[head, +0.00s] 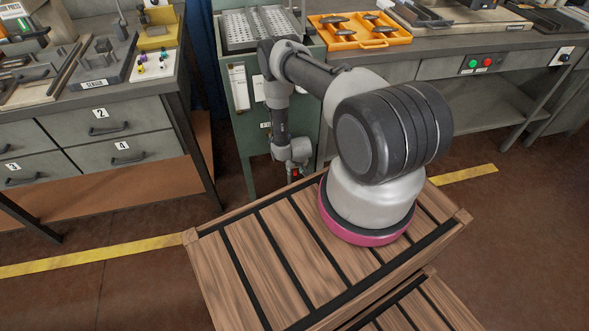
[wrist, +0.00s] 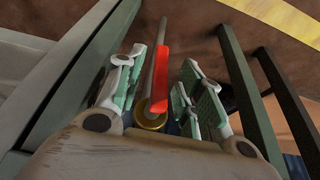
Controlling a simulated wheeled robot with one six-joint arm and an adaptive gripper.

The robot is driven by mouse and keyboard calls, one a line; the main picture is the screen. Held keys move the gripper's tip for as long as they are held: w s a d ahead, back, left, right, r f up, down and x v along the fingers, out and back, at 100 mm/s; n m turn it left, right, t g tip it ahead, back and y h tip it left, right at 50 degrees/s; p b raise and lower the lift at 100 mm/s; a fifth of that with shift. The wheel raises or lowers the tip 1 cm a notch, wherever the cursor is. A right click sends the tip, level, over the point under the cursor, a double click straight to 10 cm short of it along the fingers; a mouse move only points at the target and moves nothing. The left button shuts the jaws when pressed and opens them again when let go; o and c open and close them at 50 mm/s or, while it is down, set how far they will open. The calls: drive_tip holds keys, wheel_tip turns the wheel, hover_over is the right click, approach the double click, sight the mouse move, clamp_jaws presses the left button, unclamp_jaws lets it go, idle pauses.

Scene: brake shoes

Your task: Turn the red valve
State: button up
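The red valve (wrist: 161,78) shows in the wrist view as a long, flat red handle beside a grey pipe (wrist: 150,62), with a brass ring (wrist: 150,118) near its close end. My gripper (wrist: 163,72) is open, with one finger on each side of the handle. In the head view my gripper (head: 297,171) hangs low by the green cabinet, and only a small red patch of the valve (head: 295,173) shows there.
The green cabinet (head: 243,150) stands just behind my gripper. A grey workbench with drawers (head: 118,112) is at left. Another bench (head: 520,95) with an orange tray (head: 350,42) is at right. A slatted wooden platform (head: 290,240) lies under my arm's base.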

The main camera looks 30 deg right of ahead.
drive_tip(key=shift+w+f, duration=0.15)
drive_tip(key=shift+f, duration=0.2)
